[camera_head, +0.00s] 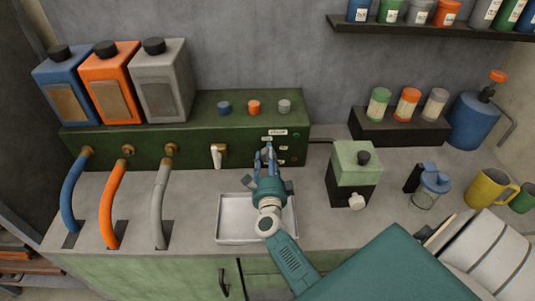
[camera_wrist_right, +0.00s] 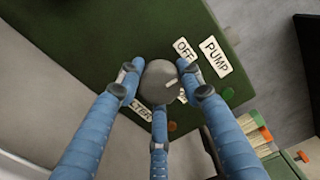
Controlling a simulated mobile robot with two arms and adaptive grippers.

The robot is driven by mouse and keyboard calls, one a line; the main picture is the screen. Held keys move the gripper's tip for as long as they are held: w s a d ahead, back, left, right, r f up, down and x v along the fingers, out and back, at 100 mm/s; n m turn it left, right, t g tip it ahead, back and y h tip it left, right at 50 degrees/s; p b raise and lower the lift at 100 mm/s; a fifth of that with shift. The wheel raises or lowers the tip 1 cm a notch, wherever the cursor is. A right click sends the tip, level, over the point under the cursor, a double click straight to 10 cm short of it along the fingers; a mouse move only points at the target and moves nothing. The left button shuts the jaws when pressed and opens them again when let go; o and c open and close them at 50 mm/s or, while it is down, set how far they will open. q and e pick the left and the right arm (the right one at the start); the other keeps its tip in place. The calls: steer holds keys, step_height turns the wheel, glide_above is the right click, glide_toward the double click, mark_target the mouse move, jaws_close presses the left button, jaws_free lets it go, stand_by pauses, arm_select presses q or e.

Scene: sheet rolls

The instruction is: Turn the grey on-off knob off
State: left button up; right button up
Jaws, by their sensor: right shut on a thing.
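The grey on-off knob (camera_wrist_right: 160,79) is round, with a short pale mark on its face, and sits on the dark green panel. White labels beside it read OFF (camera_wrist_right: 184,49) and PUMP (camera_wrist_right: 215,57); another is partly hidden. My right gripper (camera_head: 267,158) is at the front of the dark green unit (camera_head: 130,148). In the wrist view, its blue fingers (camera_wrist_right: 158,88) surround the knob and are shut on it. In the head view the gripper hides the knob. Which way the pale mark is set I cannot tell for sure. My left gripper is not in view.
A metal tray (camera_head: 229,218) lies below my right gripper. A white tap (camera_head: 218,154) is left of it, and a green-and-black box (camera_head: 352,172) stands to the right. Blue, orange and grey hoses (camera_head: 160,205) run at the left. A jar (camera_head: 430,189) and yellow mug (camera_head: 486,188) stand farther right.

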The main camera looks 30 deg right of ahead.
steer(key=shift+f+n, duration=0.2)
steer(key=shift+n, duration=0.3)
steer(key=o, duration=1)
steer(key=shift+o, duration=0.9)
steer(key=shift+r, duration=0.1)
steer(key=shift+s, duration=0.1)
steer(key=v, duration=0.7)
steer(key=shift+s, duration=0.2)
steer(key=shift+a, duration=0.2)
